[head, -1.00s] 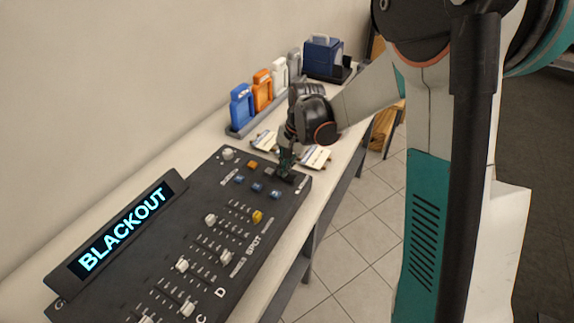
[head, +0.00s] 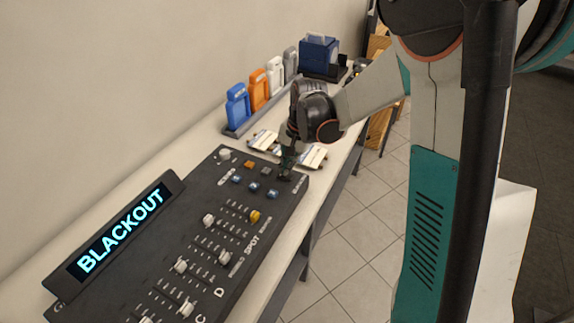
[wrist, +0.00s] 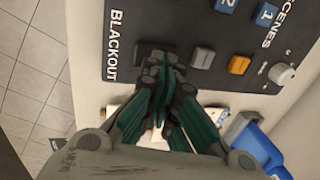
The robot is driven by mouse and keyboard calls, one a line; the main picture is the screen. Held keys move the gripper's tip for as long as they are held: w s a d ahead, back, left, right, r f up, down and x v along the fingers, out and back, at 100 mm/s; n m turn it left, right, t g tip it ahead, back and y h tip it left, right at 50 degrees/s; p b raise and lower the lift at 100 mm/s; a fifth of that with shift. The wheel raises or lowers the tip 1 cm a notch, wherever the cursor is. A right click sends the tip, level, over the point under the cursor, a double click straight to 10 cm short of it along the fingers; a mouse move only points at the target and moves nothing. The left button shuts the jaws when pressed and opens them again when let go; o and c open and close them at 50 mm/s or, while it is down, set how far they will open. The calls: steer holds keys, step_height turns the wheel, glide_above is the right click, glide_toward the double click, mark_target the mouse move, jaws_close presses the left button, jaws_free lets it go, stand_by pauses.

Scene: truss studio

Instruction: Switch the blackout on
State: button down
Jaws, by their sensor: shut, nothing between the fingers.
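The dark control console (head: 185,225) lies on the white bench, and its display (head: 122,228) reads BLACKOUT in lit cyan letters. My gripper (head: 286,174) is shut and points down at the far right corner of the console. In the wrist view my shut fingertips (wrist: 160,58) are at a dark switch (wrist: 146,50) beside the printed BLACKOUT label (wrist: 113,45). The fingers partly cover this switch, and I cannot tell whether they touch it or which way it is set.
Blue buttons (head: 254,186), an orange button (wrist: 238,65) and a grey button (wrist: 203,58) sit near the switch. Several sliders fill the nearer console. Coloured bottles (head: 258,88) and a blue box (head: 320,54) stand farther back. White cards (head: 313,157) lie behind the console.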

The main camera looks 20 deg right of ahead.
mark_target(288, 175)
steer(key=w+a+p+v, duration=0.2)
steer(key=p+v, duration=0.2)
steer(key=v, duration=0.9)
steer(key=shift+r+p, duration=0.25)
steer(key=shift+p, duration=0.05)
steer(key=s+a+r+n+t+h+b, duration=0.15)
steer(key=s+r+n+t, duration=0.35)
steer(key=s, duration=0.8)
steer(key=s+f+n+b, duration=0.1)
steer(key=s+n, duration=0.3)
steer(key=s, duration=0.7)
steer(key=shift+s+f+b, duration=0.3)
steer(key=shift+s, duration=0.05)
steer(key=shift+d, duration=0.1)
